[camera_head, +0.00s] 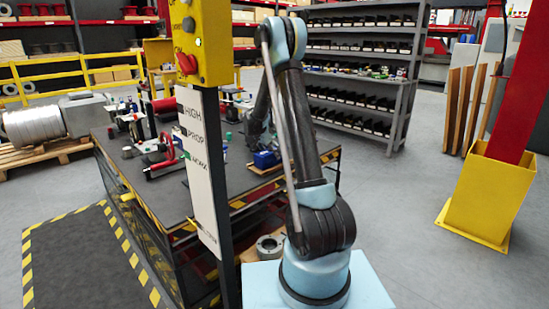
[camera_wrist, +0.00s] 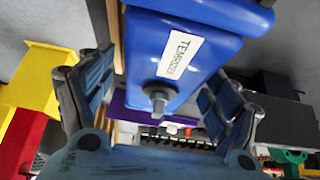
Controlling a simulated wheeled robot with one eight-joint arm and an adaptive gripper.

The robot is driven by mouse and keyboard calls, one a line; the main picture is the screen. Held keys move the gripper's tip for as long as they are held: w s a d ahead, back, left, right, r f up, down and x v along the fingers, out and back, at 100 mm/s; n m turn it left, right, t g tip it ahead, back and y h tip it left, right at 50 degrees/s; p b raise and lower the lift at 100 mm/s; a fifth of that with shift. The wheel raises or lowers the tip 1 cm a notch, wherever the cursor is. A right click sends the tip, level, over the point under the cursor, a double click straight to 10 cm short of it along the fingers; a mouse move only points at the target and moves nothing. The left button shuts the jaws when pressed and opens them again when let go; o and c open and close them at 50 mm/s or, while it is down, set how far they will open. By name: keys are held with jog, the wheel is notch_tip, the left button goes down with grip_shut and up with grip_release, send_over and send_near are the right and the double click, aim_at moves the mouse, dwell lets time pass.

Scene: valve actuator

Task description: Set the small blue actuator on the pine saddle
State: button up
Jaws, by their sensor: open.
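A blue actuator (camera_wrist: 203,66) with a white label and a grey shaft stub fills the upper middle of the wrist view. My gripper (camera_wrist: 155,75) is open, its two fingers on either side of the actuator's near end. I cannot tell whether a finger touches it. In the head view a small blue body (camera_head: 265,159) sits at the bench's right edge, below the end of my arm; my gripper's fingers are not clear there. A light wooden piece (camera_head: 268,170) shows under the blue body, and a wooden strip (camera_wrist: 115,35) runs beside the actuator. I cannot tell whether this is the pine saddle.
The dark workbench (camera_head: 160,195) carries a red-handled valve (camera_head: 167,158) and several small parts. A yellow control box (camera_head: 203,40) on a post with a sign board (camera_head: 197,150) stands before it. A yellow-footed red column (camera_head: 490,195) is at right. Grey floor between is clear.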

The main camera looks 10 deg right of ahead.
jog(key=v, duration=0.8)
jog(key=shift+s+a+r, duration=0.1)
jog(key=shift+r, duration=0.15)
jog(key=shift+s+r, duration=0.2)
jog(key=s+d+r+n+g+y, duration=0.1)
jog(key=s+d+r+n, duration=0.25)
jog(key=s, duration=1.05)
jog(key=s+d+r+n+y, duration=0.25)
jog(key=s+r, duration=0.25)
jog(key=s, duration=0.8)
jog(key=s+f+n+y, duration=0.1)
jog(key=s+f, duration=0.3)
jog(key=s, duration=0.8)
jog(key=s+f+n+y, duration=0.1)
jog(key=s+f+n, duration=0.3)
jog(key=s, duration=0.9)
jog(key=shift+s+a+f+g, duration=0.2)
jog(key=shift+s+f+g, duration=0.1)
jog(key=shift+f, duration=0.5)
